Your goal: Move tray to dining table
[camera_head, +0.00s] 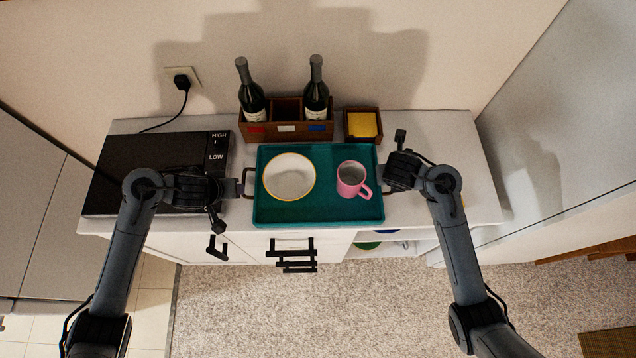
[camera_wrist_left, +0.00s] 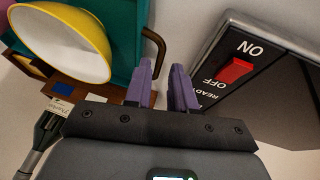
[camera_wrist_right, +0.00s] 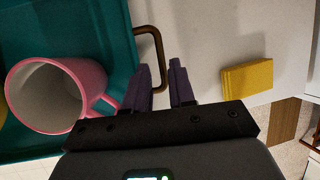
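A teal tray (camera_head: 320,210) sits on the white counter, with a dark bar handle at each end. It carries a white bowl with a yellow rim (camera_head: 289,176) and a pink mug (camera_head: 353,179). My left gripper (camera_head: 240,188) is at the tray's left handle (camera_wrist_left: 153,45); its fingers are apart, with the handle's outer bar close to them. My right gripper (camera_head: 387,176) is at the right handle (camera_wrist_right: 159,58); its fingers are apart, with the bar between or just before them. Contact with either handle cannot be told. No dining table is clearly identifiable.
A black appliance (camera_head: 150,165) stands left of the tray. Behind are a wooden rack (camera_head: 287,131) with two bottles (camera_head: 250,90) (camera_head: 316,88) and a small box with yellow contents (camera_head: 362,125). A grey wall panel (camera_head: 565,110) bounds the right. Carpet (camera_head: 390,300) lies in front.

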